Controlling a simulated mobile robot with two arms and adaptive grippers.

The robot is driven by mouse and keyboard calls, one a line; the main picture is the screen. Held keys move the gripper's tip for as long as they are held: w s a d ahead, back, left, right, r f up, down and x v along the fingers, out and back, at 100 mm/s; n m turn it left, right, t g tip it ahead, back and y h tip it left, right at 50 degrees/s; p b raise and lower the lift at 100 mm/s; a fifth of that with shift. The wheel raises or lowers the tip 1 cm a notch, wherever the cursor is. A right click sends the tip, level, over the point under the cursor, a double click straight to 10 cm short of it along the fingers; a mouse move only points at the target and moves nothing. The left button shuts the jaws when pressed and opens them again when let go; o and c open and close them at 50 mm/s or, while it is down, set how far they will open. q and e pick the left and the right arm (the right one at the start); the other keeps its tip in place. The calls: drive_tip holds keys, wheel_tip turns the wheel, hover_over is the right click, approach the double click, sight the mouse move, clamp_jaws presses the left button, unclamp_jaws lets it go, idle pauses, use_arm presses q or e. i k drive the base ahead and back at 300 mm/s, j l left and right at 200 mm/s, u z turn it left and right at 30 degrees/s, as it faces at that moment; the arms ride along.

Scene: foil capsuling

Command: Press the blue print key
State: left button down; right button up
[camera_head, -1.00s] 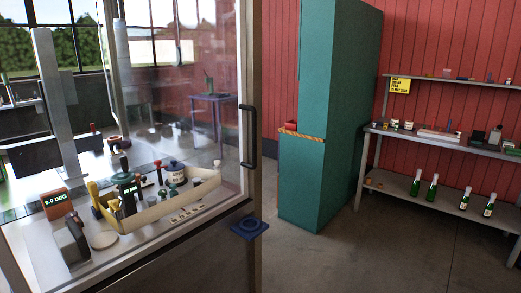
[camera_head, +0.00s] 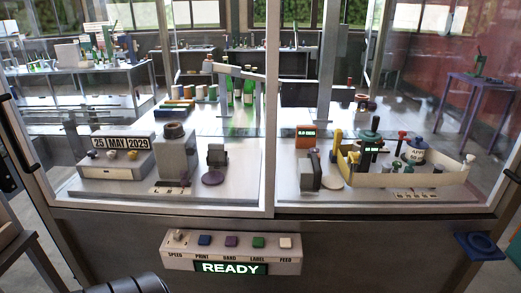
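The blue print key (camera_head: 204,240) sits on a pale control panel (camera_head: 180,262) on the front of the glazed cabinet, above the label PRINT. It is between a knob marked SPEED (camera_head: 179,237) and a purple key (camera_head: 231,241). A green key (camera_head: 258,242) and a whitish key (camera_head: 285,243) stand farther right. A display (camera_head: 231,268) below the keys reads READY in lit letters. Neither gripper shows. A dark ribbed part at the bottom left seems to be mine, but no fingertips are visible.
Behind the cabinet's glass stand a date block (camera_head: 122,143) reading 25 MAY 2029, an orange readout (camera_head: 306,137) and a cream tray (camera_head: 430,188) of tools. A blue pad (camera_head: 480,246) juts out at the right. The space before the panel looks clear.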

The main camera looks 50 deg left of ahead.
sight(204, 240)
drive_tip(key=u, duration=1.85)
